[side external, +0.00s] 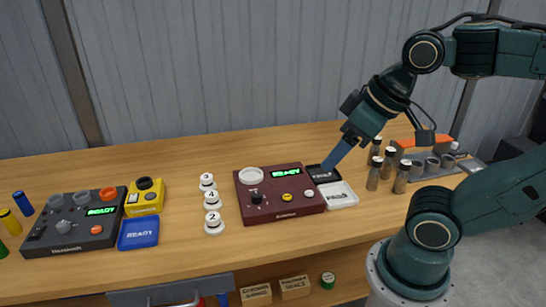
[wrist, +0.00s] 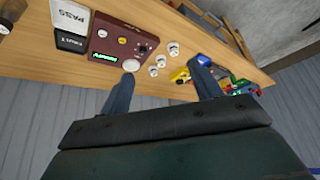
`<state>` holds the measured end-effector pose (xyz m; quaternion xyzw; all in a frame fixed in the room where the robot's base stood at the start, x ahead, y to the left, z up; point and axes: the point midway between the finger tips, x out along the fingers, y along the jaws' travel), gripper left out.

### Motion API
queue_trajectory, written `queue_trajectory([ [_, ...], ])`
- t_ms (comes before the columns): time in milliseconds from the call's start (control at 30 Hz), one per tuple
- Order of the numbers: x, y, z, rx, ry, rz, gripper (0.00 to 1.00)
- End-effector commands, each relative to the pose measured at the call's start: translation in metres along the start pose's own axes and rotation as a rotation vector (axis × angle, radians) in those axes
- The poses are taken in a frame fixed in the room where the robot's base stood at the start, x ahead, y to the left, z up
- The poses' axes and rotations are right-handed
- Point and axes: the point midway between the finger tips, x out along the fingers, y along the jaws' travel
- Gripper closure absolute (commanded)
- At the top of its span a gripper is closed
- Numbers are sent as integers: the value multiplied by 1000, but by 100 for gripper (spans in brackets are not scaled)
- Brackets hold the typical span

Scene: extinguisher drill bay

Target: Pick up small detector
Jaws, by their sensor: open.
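A small yellow device (side external: 146,197) with a black round top lies on the wooden table, left of the middle; it also shows in the wrist view (wrist: 180,76). My gripper (side external: 325,166) is over the black tray, far to the right of the yellow device. In the wrist view the fingers (wrist: 165,70) are apart and empty.
A dark red READY box (side external: 258,208) stands between my gripper and the white pieces. A black tray (side external: 322,174) and white PASS tray (side external: 337,194) lie beside it. A black console (side external: 72,238) and blue pad (side external: 138,234) are at left.

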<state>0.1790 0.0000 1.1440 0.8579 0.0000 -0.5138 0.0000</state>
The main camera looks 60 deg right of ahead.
Motion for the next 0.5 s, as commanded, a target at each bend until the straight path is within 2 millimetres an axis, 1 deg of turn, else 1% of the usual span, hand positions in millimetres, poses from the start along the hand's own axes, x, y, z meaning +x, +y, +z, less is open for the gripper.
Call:
queue_trajectory([
  [300,0,0,-2,4,-1,0,37],
  [433,-2,1,-10,24,-10,2,37],
  [500,-3,1,-18,45,-17,3,37],
])
